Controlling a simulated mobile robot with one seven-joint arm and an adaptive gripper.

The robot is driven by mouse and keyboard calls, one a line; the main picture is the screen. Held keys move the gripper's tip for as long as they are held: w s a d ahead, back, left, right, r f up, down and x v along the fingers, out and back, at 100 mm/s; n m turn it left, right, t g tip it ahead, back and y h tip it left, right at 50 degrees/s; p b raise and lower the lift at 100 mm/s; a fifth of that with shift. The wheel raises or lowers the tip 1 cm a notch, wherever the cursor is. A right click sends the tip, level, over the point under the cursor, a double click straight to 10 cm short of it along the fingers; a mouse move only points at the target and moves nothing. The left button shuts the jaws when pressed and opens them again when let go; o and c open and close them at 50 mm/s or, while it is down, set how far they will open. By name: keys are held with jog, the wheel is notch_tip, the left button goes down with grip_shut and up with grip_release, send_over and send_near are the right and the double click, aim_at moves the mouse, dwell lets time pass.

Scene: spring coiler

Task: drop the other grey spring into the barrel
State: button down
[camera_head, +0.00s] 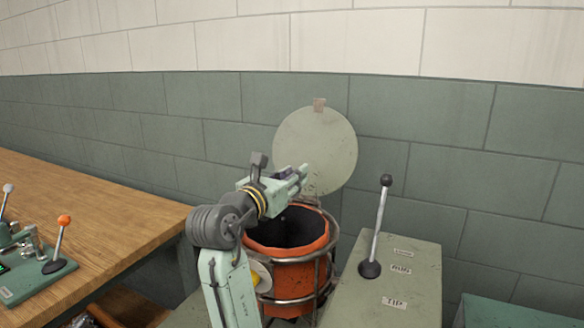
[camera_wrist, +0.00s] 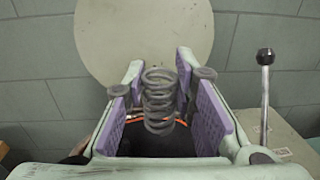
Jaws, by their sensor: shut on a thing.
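My gripper (camera_head: 299,177) is above the orange barrel (camera_head: 300,273), at the upper end of my arm. In the wrist view the grey spring (camera_wrist: 159,100) stands between the two purple-padded fingers, and my gripper (camera_wrist: 163,100) is shut on it. The spring is hard to make out in the head view. The barrel is open at the top, with a dark inside; what lies in it cannot be seen. In the wrist view a piece of its orange rim (camera_wrist: 181,122) shows behind the spring.
A round pale lid (camera_head: 316,140) stands raised behind the barrel. A metal cage (camera_head: 331,262) surrounds the barrel. To the right is a green box with a black-knobbed lever (camera_head: 379,225) and labels. A wooden bench (camera_head: 90,215) with an orange-knobbed lever (camera_head: 62,235) is at left.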

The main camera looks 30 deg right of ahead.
jog(key=shift+f, duration=1.85)
jog(key=c, duration=1.2)
grip_release()
jog(key=shift+c, duration=0.2)
jog(key=v, duration=1.2)
